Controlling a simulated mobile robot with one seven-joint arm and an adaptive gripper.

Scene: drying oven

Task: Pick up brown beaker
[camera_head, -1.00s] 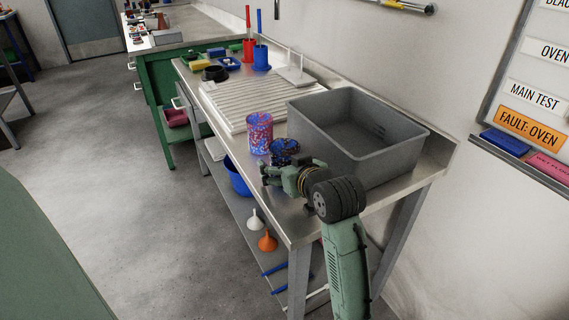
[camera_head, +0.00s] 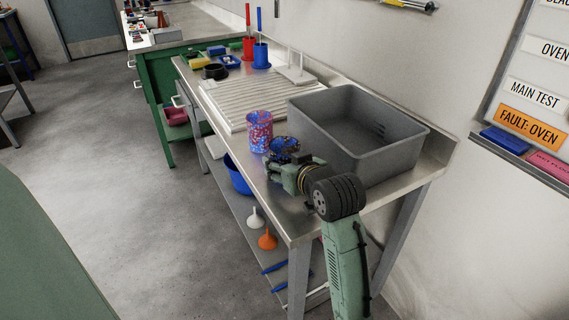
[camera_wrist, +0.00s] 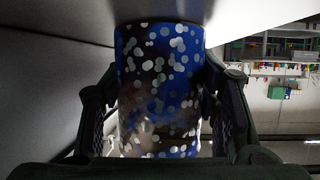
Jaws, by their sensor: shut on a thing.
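The brown beaker (camera_wrist: 158,90), patterned with blue, brown and white dots, fills the middle of the wrist view between my two fingers. My gripper (camera_wrist: 160,105) is shut on its sides. In the head view, the beaker (camera_head: 285,146) shows just beyond my gripper (camera_head: 284,164), low over the near part of the steel bench. Its lower part is hidden by the gripper, so I cannot tell whether it touches the bench.
A red, blue and white speckled beaker (camera_head: 260,131) stands close to the left of the held one. A grey tub (camera_head: 408,151) stands close on the right. A white ribbed rack (camera_head: 236,108) lies behind. Funnels (camera_head: 267,240) sit on the lower shelf.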

